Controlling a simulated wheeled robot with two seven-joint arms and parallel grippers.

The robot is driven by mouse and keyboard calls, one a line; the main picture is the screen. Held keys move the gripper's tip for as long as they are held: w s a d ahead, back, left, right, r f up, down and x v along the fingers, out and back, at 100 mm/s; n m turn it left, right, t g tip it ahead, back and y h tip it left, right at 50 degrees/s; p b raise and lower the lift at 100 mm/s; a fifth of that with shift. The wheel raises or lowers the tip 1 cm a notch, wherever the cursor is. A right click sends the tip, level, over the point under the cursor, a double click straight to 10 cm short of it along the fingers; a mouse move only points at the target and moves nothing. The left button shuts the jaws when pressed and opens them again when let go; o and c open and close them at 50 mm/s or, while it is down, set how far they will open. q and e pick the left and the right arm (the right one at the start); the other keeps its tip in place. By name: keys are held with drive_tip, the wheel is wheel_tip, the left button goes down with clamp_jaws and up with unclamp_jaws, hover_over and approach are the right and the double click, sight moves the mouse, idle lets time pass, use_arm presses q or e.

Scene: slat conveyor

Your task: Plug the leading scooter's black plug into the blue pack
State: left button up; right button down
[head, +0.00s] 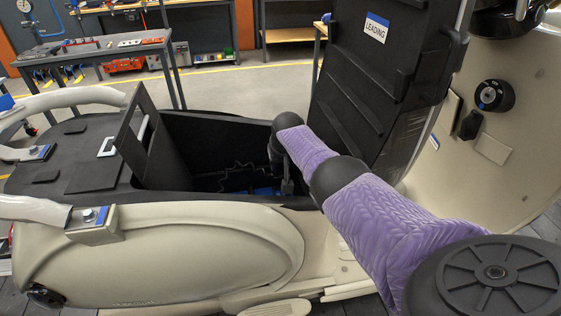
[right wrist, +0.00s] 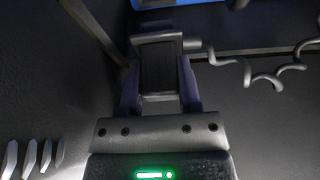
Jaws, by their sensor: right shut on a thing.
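The leading scooter (head: 200,245) is cream, with its seat compartment open and its raised black lid bearing a "LEADING" label (head: 376,28). The blue pack (head: 264,190) shows only in small part, low in the dark compartment; a blue edge also shows at the top of the right wrist view (right wrist: 150,4). My right gripper (head: 287,187) reaches down into the compartment. In the right wrist view it is shut on the black plug (right wrist: 158,68), with the blue pack just beyond. A grey coiled cable (right wrist: 245,70) runs right from the plug. Whether plug and pack touch cannot be told.
The compartment wall (head: 235,135) surrounds my right gripper closely. An upright black flap (head: 135,150) stands at the compartment's left end. The raised lid (head: 350,100) is close to my right arm. A workbench (head: 120,48) stands farther back, across clear floor.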

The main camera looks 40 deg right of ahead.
sight(282, 174)
drive_tip(key=shift+f+b, duration=1.4)
drive_tip(key=shift+f, duration=0.6)
drive_tip(key=shift+f, duration=0.1)
drive_tip(key=shift+f+b, duration=0.35)
drive_tip(key=shift+f+b, duration=0.4)
drive_tip(key=shift+f, duration=0.1)
drive_tip(key=shift+f, duration=0.1)
